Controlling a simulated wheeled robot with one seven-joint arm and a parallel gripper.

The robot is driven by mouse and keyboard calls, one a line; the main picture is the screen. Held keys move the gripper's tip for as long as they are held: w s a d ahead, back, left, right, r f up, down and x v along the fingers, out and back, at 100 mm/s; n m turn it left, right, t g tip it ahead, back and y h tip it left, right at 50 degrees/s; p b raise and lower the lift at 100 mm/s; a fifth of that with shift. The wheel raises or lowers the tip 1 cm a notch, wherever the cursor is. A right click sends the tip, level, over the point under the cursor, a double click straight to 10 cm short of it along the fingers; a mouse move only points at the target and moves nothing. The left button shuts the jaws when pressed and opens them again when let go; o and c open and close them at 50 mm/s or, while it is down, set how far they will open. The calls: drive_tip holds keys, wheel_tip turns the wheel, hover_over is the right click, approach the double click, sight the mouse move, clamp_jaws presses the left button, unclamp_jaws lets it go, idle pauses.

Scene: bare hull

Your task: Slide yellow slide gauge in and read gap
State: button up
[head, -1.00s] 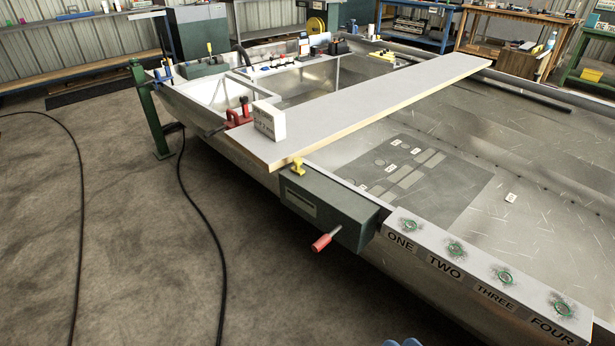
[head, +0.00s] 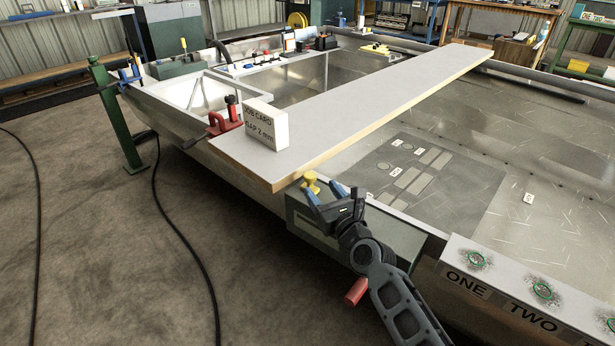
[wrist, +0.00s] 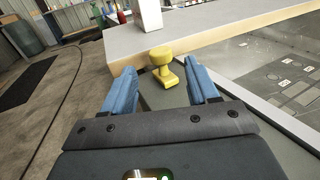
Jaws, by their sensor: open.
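The yellow slide gauge (head: 311,182) stands at the edge of the long pale plank, on top of a dark green box (head: 315,229) on the hull's side. In the wrist view the gauge (wrist: 162,63) shows a wide knob on a narrower stem and foot. My gripper (head: 332,190) has blue fingers and is open, reaching toward the gauge. In the wrist view my gripper (wrist: 163,82) has one finger on each side, with the gauge between and slightly beyond the tips, not gripped. The gap under the plank cannot be read here.
A white block (head: 266,125) reading "JOB CARD GAP 2 mm" stands on the plank (head: 370,110) beside a red clamp (head: 222,123). A red handle (head: 356,291) sticks out below the box. A labelled ledge (head: 510,296) lies at right.

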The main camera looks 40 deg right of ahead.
sight(313, 178)
drive_tip(key=shift+b+x, duration=0.95)
drive_tip(key=shift+x, duration=3)
drive_tip(key=shift+c, duration=0.2)
clamp_jaws()
drive_tip(key=shift+s, duration=0.15)
